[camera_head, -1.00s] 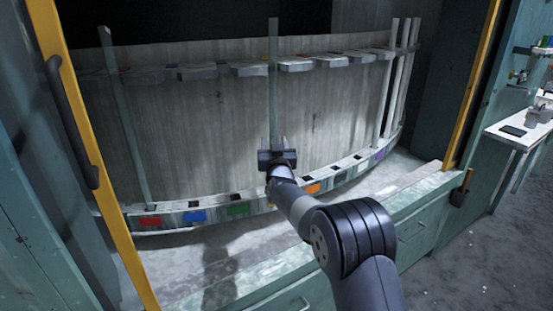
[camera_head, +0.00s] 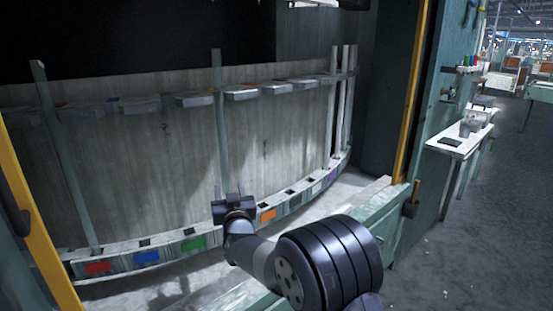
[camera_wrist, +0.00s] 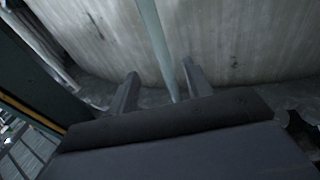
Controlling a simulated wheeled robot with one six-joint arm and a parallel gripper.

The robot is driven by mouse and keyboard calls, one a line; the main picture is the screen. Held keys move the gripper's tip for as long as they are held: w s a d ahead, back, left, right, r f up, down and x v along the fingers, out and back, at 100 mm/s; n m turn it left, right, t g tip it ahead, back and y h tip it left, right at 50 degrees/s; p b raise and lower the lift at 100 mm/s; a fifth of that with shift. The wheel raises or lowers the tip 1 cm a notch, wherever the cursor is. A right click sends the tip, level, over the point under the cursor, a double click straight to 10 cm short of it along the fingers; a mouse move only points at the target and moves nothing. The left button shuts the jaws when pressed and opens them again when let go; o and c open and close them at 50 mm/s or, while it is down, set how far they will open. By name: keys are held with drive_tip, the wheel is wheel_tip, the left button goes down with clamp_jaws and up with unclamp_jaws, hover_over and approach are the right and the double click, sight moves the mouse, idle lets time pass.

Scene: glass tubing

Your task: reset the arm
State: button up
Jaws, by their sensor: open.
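My gripper (camera_head: 230,193) is open and empty in front of the lower part of the middle glass tube (camera_head: 219,120). In the wrist view, the two fingers of my gripper (camera_wrist: 160,75) stand apart, and the tube (camera_wrist: 152,30) runs down between them in the picture, seemingly beyond the tips. Whether the tube is within the fingers' reach, I cannot tell. The tube stands upright in the curved rack, its foot hidden behind my gripper. My arm reaches in from the lower right, bent at a large joint.
The lower rack rail (camera_head: 215,243) carries coloured labels, including a red (camera_head: 97,268) and an orange one (camera_head: 268,215). Another tube (camera_head: 65,160) leans slightly at left; several stand at right. Yellow posts (camera_head: 412,90) frame the cabinet opening. A side table (camera_head: 460,133) stands outside at right.

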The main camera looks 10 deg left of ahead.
sight(225, 169)
drive_tip(key=p+x, duration=0.1)
drive_tip(key=x, duration=0.9)
drive_tip(key=shift+w+a+p, duration=0.15)
drive_tip(key=shift+w+p, duration=0.2)
drive_tip(key=shift+r+p, duration=0.35)
drive_tip(key=shift+r, duration=0.15)
